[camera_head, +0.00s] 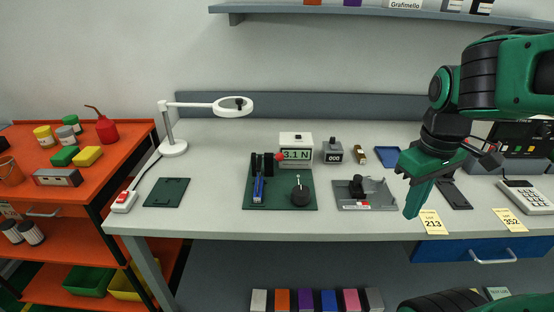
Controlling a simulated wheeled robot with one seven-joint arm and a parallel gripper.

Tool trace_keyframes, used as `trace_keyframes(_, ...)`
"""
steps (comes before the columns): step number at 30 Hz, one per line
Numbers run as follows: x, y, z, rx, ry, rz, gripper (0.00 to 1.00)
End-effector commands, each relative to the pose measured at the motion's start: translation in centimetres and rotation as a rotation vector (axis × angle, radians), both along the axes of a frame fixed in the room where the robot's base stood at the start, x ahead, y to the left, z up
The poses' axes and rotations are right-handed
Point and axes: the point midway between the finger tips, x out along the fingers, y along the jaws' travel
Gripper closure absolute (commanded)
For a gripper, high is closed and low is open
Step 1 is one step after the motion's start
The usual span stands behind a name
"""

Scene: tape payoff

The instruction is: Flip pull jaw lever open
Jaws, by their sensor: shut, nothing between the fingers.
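A dark green base plate (281,204) lies on the middle of the bench and carries a small fixture. On its left is a blue clamp-like part (258,188) between black pieces. I cannot tell for sure which small part is the pull jaw lever, or its angle. A round black part with a thin post (300,196) sits on the right of the plate. A force gauge (296,146) reading 3.1 N stands behind, with a red knob at its left. My gripper (412,211) is shut and empty, pointing down near the bench's front edge, well right of the fixture.
A grey plate with a black mechanism (365,192) lies between my gripper and the fixture. A small counter (332,150) and a blue pad (386,157) are behind. A lamp (173,146) stands left. Yellow tags (433,222) hang at the front edge.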

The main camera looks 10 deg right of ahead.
Motion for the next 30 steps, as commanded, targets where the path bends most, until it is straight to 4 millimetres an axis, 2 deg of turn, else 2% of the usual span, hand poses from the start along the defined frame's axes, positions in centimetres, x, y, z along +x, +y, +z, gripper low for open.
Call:
trace_keyframes(1, 1.1, 0.6, 0.5, -0.012, -0.003, 0.109, 1.00)
trace_keyframes(6, 4.4, 2.8, 1.8, -0.052, -0.009, 0.480, 1.00)
trace_keyframes(14, 9.0, 7.4, 3.8, -0.120, -0.013, 1.052, 1.00)
trace_keyframes(21, 12.5, 12.8, 5.6, -0.192, -0.012, 1.579, 1.00)
trace_keyframes(30, 15.3, 20.5, 7.5, -0.296, -0.008, 2.204, 1.00)
